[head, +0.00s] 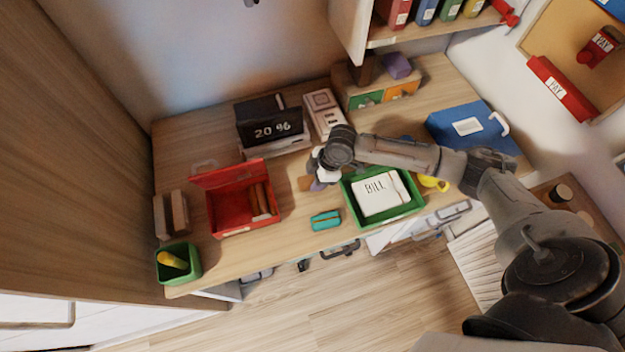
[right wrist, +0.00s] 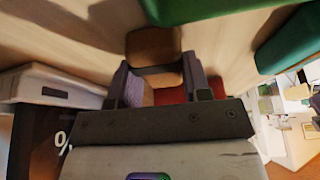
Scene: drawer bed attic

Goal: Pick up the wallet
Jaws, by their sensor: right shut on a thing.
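The wallet appears to be the small brown item (head: 304,184) at my right gripper, mostly hidden by the wrist in the head view. In the right wrist view the brown wallet (right wrist: 153,45) sits between the two purple-grey fingers. My right gripper (right wrist: 155,85) is shut on it; in the head view the gripper (head: 317,183) points down at the desk, just left of the green tray. I cannot tell whether the wallet touches the desktop. My left gripper is not in view.
The green tray (head: 350,202) holds a white BILL packet (head: 380,193). A teal item (head: 325,220) lies near the desk's front edge. A red open box (head: 228,208) stands left, and a black 20 % sign (head: 270,122) behind. Bare desktop (head: 295,215) lies between the box and tray.

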